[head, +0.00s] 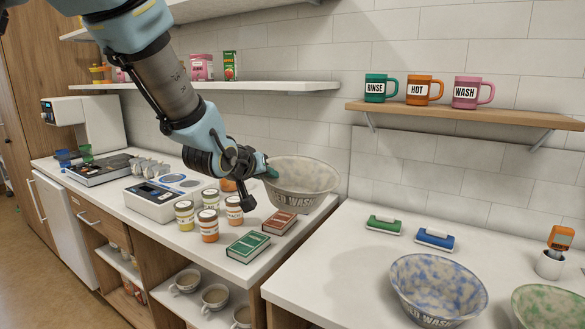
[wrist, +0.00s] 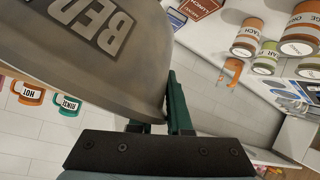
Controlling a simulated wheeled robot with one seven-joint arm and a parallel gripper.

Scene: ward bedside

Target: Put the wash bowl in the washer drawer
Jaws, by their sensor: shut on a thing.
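My gripper (wrist: 172,112) is shut on the rim of a grey-beige speckled wash bowl (head: 302,178) marked "BED WASH". In the head view the gripper (head: 268,168) is at the bowl's left rim, and the bowl is upright near the wall at the counter's right end. I cannot tell whether its base touches the counter. The bowl's lettered side (wrist: 95,45) fills the upper left of the wrist view. A blue speckled wash bowl (head: 436,285) and a green one (head: 545,308), cut by the frame edge, stand on the right counter. I cannot clearly identify the washer drawer.
Two boxes, red (head: 279,222) and green (head: 248,246), and several jars (head: 209,226) are in front of the held bowl. A scale-like device (head: 165,199) stands left. Three mugs (head: 424,90) sit on a shelf. A white-fronted unit (head: 66,220) is under the left counter.

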